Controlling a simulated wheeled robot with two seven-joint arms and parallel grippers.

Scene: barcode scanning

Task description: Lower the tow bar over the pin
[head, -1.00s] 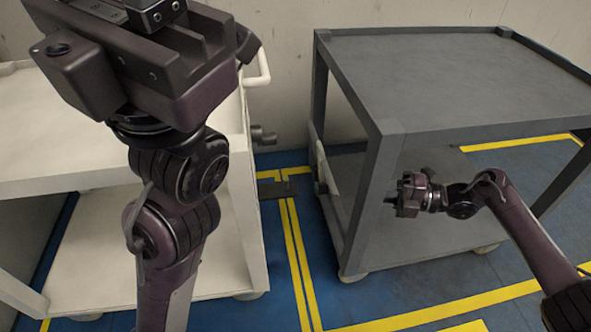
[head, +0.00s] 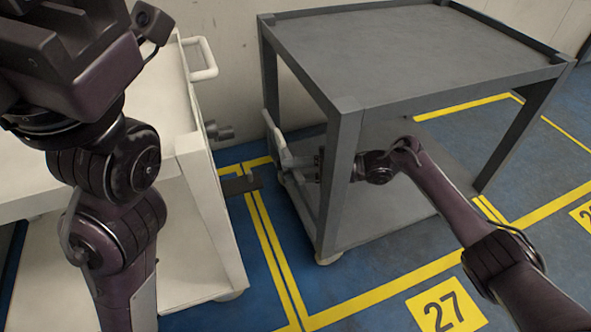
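The grey cart (head: 400,55) stands at the right. A pale bar, which looks like its tow bar (head: 274,138), stands raised at the cart's left end. A dark hitch plate (head: 240,184) juts low from the white cart (head: 208,215) toward the grey cart; a pin on it is too small to make out. My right gripper (head: 308,166) reaches under the grey top, beside the bar's lower part. The cart's front post partly hides it, so grip and contact are unclear. My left gripper (head: 60,55) is large at the top left; its fingertips are not visible.
A white handle (head: 203,60) and a dark knob (head: 219,131) stick out from the white cart's right end. Between the carts is a narrow gap of blue floor with yellow lines (head: 268,245). The grey front post (head: 340,185) stands close to my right forearm.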

